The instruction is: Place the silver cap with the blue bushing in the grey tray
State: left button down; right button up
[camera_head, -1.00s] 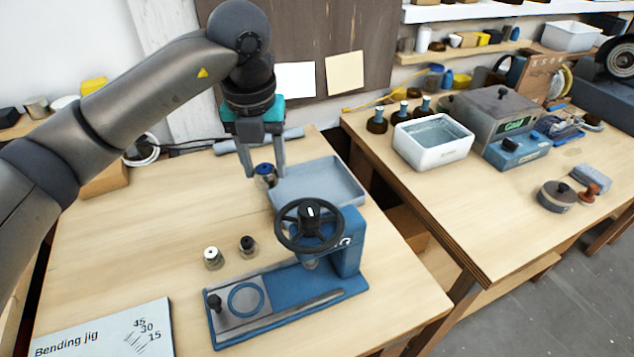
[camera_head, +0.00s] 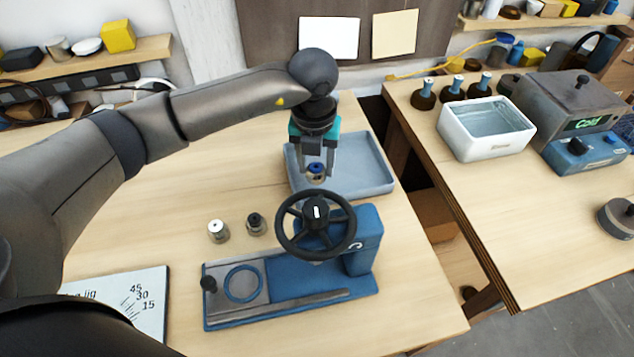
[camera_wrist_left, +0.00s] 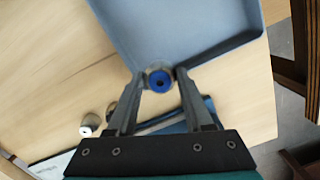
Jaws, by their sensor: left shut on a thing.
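The silver cap with the blue bushing (camera_head: 316,170) is between the fingertips of my left gripper (camera_head: 317,175), which is shut on it. In the left wrist view the blue bushing (camera_wrist_left: 160,80) faces the camera, with a finger on each side. The grey tray (camera_head: 378,158) lies on the left table, behind the press. In the head view the held cap overlaps the left part of the tray; in the left wrist view it overlaps the tray's edge (camera_wrist_left: 215,52). Its height above the tray is hard to tell. My right gripper is not in view.
A blue press with a black handwheel (camera_head: 350,225) stands just in front of the tray. A cap with a white bushing (camera_head: 218,231) and one with a black bushing (camera_head: 256,224) stand to its left. A white water basin (camera_head: 487,140) is on the right table.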

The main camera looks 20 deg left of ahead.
aim_at(317, 184)
pick_arm(q)
jog(key=shift+f, duration=3.05)
jog(key=shift+b, duration=0.3)
jog(key=shift+f, duration=0.25)
jog(key=shift+c, duration=1.5)
grip_release()
jog(key=shift+r, duration=0.1)
jog(key=r, duration=0.4)
jog(key=s+r, duration=0.1)
jog(key=r, duration=0.3)
jog(key=r+p, duration=0.1)
jog(key=r, duration=0.3)
jog(key=shift+s+d+r, duration=0.15)
jog(key=shift+s, duration=0.05)
